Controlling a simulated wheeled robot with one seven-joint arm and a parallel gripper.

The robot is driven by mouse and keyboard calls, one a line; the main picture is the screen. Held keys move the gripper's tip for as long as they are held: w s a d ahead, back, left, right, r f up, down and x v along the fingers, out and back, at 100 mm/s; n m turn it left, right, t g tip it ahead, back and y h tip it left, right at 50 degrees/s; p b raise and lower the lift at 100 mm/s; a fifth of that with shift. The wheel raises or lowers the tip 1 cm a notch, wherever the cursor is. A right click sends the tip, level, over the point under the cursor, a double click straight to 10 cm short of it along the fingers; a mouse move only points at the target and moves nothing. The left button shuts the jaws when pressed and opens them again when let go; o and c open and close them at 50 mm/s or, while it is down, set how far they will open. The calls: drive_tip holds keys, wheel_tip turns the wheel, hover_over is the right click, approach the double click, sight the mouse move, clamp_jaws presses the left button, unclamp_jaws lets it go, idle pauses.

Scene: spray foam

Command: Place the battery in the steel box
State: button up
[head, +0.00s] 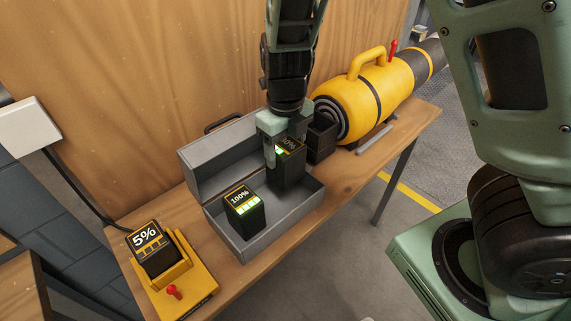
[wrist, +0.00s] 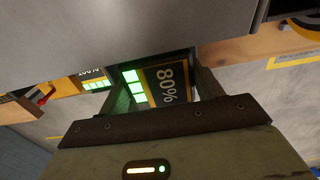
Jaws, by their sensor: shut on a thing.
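My gripper (head: 283,143) points down and is shut on a dark battery (head: 287,168) with a green-lit display. The wrist view shows the held battery (wrist: 160,84) between the fingers, reading 80%. In the head view this battery is over the right part of the open steel box (head: 262,245); I cannot tell if it touches the floor of the box. A second battery (head: 244,211), reading 100%, stands in the left part of the box. A third battery (head: 152,249), reading 5%, sits in a yellow charger (head: 189,286) at the left end of the table.
The box's raised lid (head: 215,160) stands along the back. A black block (head: 321,137) is just right of my gripper. A large yellow cylinder machine (head: 375,90) lies behind it. The wooden wall (head: 150,100) closes off the back; the table's front edge is close to the box.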

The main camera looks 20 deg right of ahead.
drive_tip(key=shift+f+b, duration=0.4)
drive_tip(key=shift+f, duration=1.85)
drive_tip(key=shift+s+f, duration=0.1)
drive_tip(key=shift+f, duration=0.5)
